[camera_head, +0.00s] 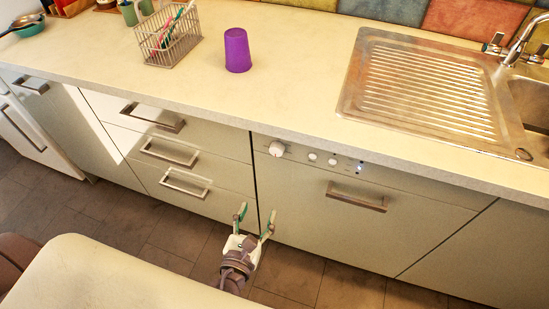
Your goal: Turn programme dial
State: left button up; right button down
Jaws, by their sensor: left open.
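The programme dial is a round white knob (277,149) at the left end of the dishwasher's control strip, just under the worktop edge. The dishwasher front (330,235) is pale, with a metal bar handle (356,196). My left gripper (254,217) is open and empty, in front of the lower left part of the dishwasher. Its two green-tipped fingers point up, apart from each other. It is below and a little left of the dial in the picture, not touching it. My right gripper is not in view.
Two small round buttons (322,159) sit right of the dial. Drawers with metal handles (170,152) stand to the left. On the worktop (290,85) are a purple cup (237,50), a wire cutlery basket (173,42) and a metal sink drainer (425,84). The space before the dial looks clear.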

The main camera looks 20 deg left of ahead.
aim_at(276, 152)
pick_arm(q)
notch_tip(276, 152, up, 7)
jog(key=m+t, duration=0.2)
jog(key=w+p, duration=0.2)
jog(key=w, duration=1.1)
jog(key=shift+w+d, duration=0.1)
jog(key=shift+w, duration=0.1)
jog(key=shift+c, duration=0.2)
jog(key=c, duration=1.1)
